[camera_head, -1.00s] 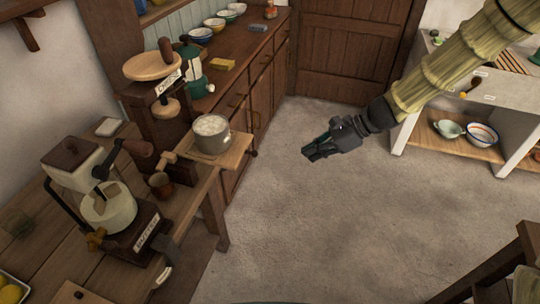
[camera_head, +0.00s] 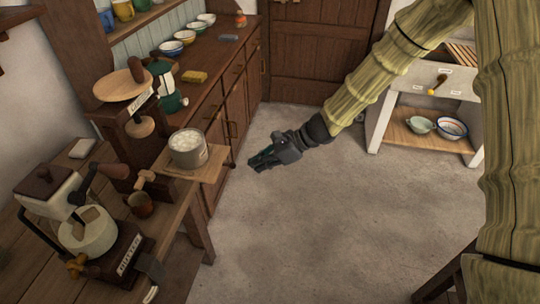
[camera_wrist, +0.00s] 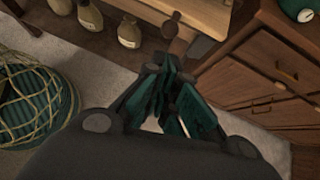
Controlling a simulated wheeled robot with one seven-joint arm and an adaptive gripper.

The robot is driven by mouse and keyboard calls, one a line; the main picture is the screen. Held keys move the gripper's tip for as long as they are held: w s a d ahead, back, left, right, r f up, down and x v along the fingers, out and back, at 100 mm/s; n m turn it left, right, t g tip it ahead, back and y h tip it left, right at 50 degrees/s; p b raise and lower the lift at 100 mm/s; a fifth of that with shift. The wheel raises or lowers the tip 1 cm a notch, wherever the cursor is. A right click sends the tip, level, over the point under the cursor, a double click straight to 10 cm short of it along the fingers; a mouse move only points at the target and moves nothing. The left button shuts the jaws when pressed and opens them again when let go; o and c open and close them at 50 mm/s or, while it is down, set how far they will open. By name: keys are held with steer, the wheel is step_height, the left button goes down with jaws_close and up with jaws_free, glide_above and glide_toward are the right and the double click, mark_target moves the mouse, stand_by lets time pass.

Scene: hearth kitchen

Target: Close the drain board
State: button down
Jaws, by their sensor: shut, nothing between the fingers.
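A pale wooden board (camera_head: 207,172), which I take to be the drain board, sticks out to the right from under the wooden press at the left bench. A grey pot (camera_head: 188,150) with white contents stands on it. In the wrist view a light wooden board (camera_wrist: 205,14) shows at the top edge, with a dark brown knob beside it. My gripper (camera_head: 253,163) is shut and empty, to the right of the board's outer end and apart from it. In the wrist view its teal fingers (camera_wrist: 168,70) point towards the board.
A dark wooden cabinet (camera_head: 222,105) runs behind the board. Jars (camera_wrist: 129,33) stand low under the bench, and a netted basket (camera_wrist: 35,100) is at the left. The floor (camera_head: 300,230) is clear.

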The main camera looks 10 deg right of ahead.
steer(key=shift+w+a+f+p, duration=0.1)
steer(key=shift+a+f+p, duration=0.1)
steer(key=shift+a, duration=0.65)
steer(key=shift+w+a+f+p, duration=0.1)
steer(key=shift+a+p, duration=0.05)
steer(key=shift+a, duration=0.7)
steer(key=shift+a, duration=0.1)
